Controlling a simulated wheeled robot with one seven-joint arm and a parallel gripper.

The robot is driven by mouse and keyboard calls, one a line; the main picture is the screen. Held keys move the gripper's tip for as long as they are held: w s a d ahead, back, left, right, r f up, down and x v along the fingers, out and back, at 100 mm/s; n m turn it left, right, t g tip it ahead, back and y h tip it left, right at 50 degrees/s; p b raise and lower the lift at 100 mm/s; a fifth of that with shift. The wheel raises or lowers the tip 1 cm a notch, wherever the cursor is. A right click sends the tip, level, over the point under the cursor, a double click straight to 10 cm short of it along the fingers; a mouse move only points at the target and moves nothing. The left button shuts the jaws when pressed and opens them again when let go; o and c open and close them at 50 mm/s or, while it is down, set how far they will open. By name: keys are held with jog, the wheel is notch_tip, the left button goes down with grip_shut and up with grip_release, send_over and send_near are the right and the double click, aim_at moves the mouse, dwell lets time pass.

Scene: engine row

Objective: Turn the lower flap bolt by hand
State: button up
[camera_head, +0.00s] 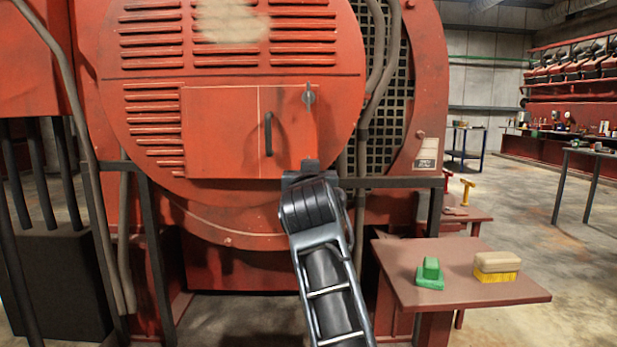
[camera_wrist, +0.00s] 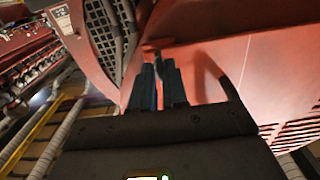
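The square flap (camera_head: 222,130) is on the round red engine cover and looks closed. It has a dark vertical handle (camera_head: 268,134). The upper flap bolt (camera_head: 308,96) is a small grey piece near the flap's upper right corner, with its thin lever upright. My gripper (camera_head: 310,166) is at the flap's lower right corner and hides the lower flap bolt in the head view. In the wrist view the lower bolt (camera_wrist: 152,47) shows as a small dark piece at the tips of my gripper's fingers (camera_wrist: 158,72). The fingers are close together; whether they grip it is unclear.
Pipes and a dark grille (camera_head: 392,120) lie right of the cover. The floor further right is open.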

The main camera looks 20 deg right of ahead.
jog(key=o, duration=0.3)
jog(key=shift+a, duration=0.1)
jog(key=shift+v, duration=3.9)
